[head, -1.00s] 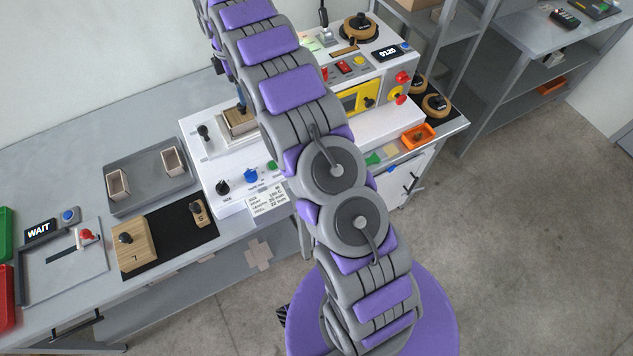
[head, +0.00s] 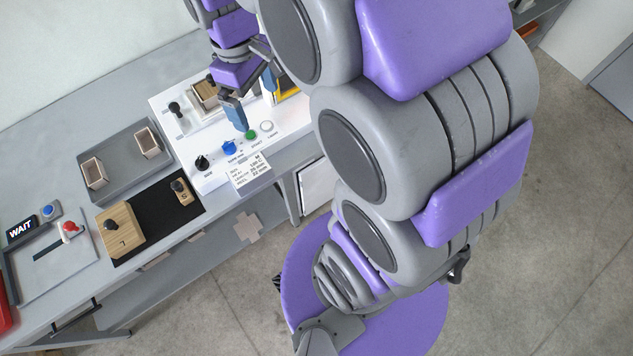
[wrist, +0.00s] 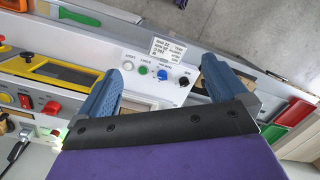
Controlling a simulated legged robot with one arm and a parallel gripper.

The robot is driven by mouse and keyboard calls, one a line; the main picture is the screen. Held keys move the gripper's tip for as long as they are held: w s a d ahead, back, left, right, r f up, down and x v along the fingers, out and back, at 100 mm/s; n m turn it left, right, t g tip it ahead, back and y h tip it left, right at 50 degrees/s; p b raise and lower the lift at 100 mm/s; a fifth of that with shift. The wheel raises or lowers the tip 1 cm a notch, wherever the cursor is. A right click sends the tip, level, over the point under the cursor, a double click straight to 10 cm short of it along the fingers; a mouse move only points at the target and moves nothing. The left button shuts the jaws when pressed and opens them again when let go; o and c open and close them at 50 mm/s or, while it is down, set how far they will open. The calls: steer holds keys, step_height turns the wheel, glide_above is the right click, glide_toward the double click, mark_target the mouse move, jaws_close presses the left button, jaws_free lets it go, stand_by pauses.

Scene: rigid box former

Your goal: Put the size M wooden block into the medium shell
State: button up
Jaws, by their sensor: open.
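A pale wooden box shell (head: 204,97) sits in the fixture on the white machine in the head view. Brown wood shows inside it, but I cannot read a size letter there. No block marked M is clearly visible. My gripper (head: 250,97) is open and empty, just right of this shell and above the machine's front panel. In the wrist view my gripper's (wrist: 161,65) two blue fingers stand wide apart, with the white button panel beyond them. A pale rectangular edge shows low between the fingers, partly hidden by the gripper.
A grey tray (head: 122,184) holds two more shells, at left (head: 94,173) and right (head: 148,141). The black mat (head: 150,216) carries block L (head: 121,231) and block S (head: 180,192), with bare mat between. The machine panel has a black knob (head: 202,163) and several buttons. A WAIT display (head: 21,229) stands left.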

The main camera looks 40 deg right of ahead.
steer(key=s+f+m, duration=0.3)
steer(key=s+m, duration=0.3)
steer(key=s, duration=1.4)
steer(key=shift+g, duration=0.3)
